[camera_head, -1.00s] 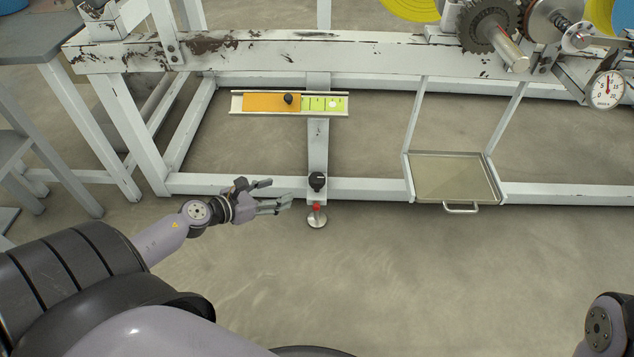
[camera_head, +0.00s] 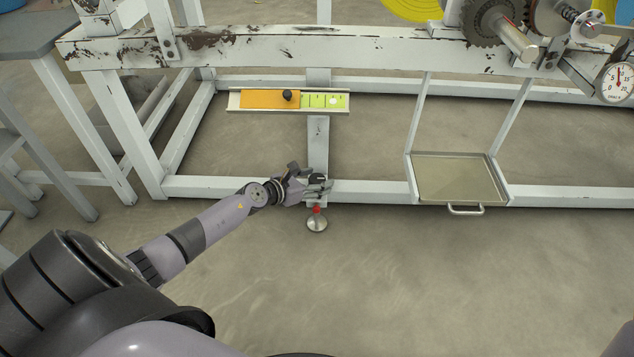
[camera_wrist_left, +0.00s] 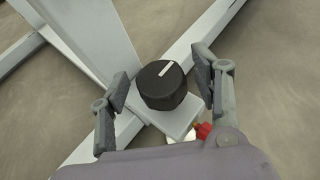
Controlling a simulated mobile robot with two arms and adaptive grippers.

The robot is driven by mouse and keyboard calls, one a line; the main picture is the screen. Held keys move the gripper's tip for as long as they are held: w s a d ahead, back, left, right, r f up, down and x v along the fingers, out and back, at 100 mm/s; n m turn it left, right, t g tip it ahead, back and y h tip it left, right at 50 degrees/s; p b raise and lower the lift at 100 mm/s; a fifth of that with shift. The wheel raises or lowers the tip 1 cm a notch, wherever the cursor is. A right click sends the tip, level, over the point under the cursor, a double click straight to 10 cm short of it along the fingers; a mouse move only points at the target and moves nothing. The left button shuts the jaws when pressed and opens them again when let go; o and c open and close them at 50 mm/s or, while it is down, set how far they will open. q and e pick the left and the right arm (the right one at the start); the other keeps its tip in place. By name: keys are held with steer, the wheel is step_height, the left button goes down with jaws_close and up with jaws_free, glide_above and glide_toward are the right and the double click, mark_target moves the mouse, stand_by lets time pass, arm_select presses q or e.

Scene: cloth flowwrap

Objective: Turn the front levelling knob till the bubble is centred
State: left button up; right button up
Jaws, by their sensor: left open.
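The front levelling knob (camera_wrist_left: 163,86) is black with a white line on top. In the left wrist view it sits between the two fingers of my left gripper (camera_wrist_left: 163,88), which is open with a gap on either side. In the head view my left gripper (camera_head: 310,184) is at the knob (camera_head: 317,178) and partly hides it. The level (camera_head: 325,101) is a yellow-green strip with dark lines, on the rail beside an orange section. A pale bubble shows towards its right end. My right gripper is not in view.
A red piece (camera_head: 316,210) and a round metal foot (camera_head: 317,223) are below the knob. The white frame beam (camera_head: 370,190) runs behind it. A tray with a handle (camera_head: 458,178) hangs to the right. The floor in front is clear.

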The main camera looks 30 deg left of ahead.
arm_select(q)
steer(key=shift+w+d+f, duration=0.1)
steer(key=shift+w+f, duration=0.05)
steer(key=shift+w, duration=0.2)
steer(key=shift+c, duration=0.3)
steer(key=c, duration=1.1)
